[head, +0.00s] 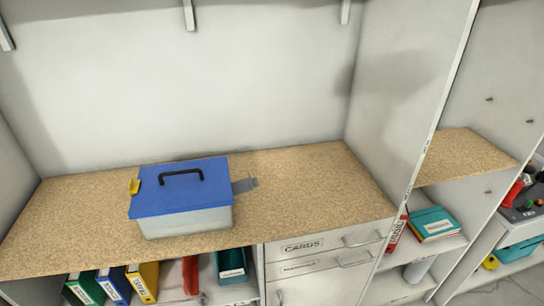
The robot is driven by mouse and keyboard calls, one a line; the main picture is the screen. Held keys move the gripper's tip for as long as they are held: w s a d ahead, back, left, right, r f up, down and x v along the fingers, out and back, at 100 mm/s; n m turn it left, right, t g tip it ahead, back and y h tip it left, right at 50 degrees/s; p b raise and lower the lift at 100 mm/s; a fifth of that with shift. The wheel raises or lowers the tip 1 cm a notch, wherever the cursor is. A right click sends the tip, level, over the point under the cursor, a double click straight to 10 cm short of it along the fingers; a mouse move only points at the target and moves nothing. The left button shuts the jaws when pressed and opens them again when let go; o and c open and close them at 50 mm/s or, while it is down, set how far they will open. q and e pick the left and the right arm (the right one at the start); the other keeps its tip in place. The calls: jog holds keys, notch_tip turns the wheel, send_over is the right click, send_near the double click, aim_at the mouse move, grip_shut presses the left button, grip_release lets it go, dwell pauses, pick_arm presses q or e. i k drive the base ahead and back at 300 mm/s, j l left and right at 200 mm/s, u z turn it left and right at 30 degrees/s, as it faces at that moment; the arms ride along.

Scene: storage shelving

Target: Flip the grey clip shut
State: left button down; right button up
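A box with pale grey translucent-looking walls (187,222) and a blue lid (207,199) stands on the wood-grained shelf top. The lid lies closed on the box and has a black handle (181,175) on top. The grey clip (244,185) sticks out to the right from the box's right side, swung away from the wall. A yellow clip (134,187) is at the lid's left edge, close against it. Neither of my grippers is in view.
The shelf top (310,185) is bare on both sides of the box. A back wall and a tall right panel (400,90) bound it. Binders (148,280) stand below. Drawers (325,247) are at the right front, and more shelving lies further right.

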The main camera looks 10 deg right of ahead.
aim_at(245, 185)
jog(key=i+l, duration=0.35)
jog(key=l+u, duration=0.1)
jog(key=l, duration=0.45)
jog(key=l+u, duration=0.15)
jog(key=l, duration=0.4)
jog(key=l+u, duration=0.1)
jog(key=l, duration=0.4)
jog(key=k+l+u, duration=0.15)
jog(key=l, duration=0.4)
jog(key=l+u, duration=0.1)
jog(key=l, duration=0.4)
jog(key=k+l+u, duration=0.1)
jog(key=l, duration=0.4)
jog(key=k+l, duration=0.05)
jog(key=k, duration=0.05)
